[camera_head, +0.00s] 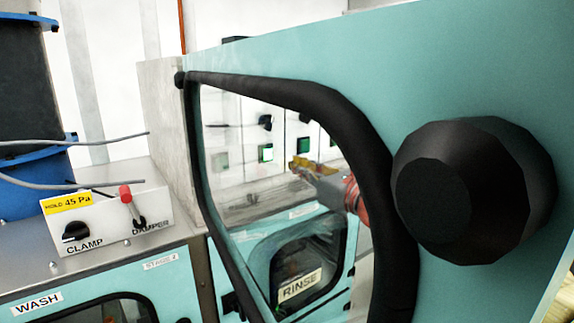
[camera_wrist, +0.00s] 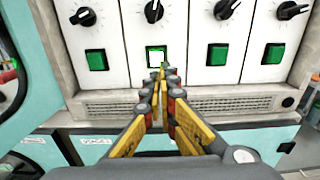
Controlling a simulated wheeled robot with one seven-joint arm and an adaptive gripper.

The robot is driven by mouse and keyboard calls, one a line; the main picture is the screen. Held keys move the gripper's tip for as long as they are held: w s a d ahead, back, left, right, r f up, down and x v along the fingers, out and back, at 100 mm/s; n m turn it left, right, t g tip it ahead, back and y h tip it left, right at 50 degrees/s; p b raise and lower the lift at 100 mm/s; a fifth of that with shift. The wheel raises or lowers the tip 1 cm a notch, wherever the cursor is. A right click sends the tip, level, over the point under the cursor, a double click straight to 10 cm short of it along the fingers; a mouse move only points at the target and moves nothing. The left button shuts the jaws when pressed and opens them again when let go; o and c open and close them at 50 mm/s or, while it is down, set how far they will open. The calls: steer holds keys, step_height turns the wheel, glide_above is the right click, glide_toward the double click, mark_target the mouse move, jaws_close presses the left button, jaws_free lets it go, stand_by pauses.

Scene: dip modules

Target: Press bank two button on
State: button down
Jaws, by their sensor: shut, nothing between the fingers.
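A row of square green buttons sits below black knobs on a white panel in the wrist view. The second button from the left (camera_wrist: 156,57) is lit bright white with a green edge. The first (camera_wrist: 96,60), third (camera_wrist: 217,54) and fourth (camera_wrist: 274,53) are plain green. My gripper (camera_wrist: 158,72) is shut and empty, its tips just in front of the lower edge of the lit button; I cannot tell whether they touch. In the head view my gripper (camera_head: 296,163) shows through a window, right of the glowing button (camera_head: 266,153). No bank labels are readable.
A teal door with a black-framed window (camera_head: 290,92) and large black knob (camera_head: 470,190) fills the head view's right. A vent grille (camera_wrist: 110,108) runs below the buttons. A control box (camera_head: 110,215) with a red-tipped lever stands at left.

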steer(key=v, duration=0.3)
steer(key=shift+s+d, duration=0.1)
steer(key=shift+s, duration=0.2)
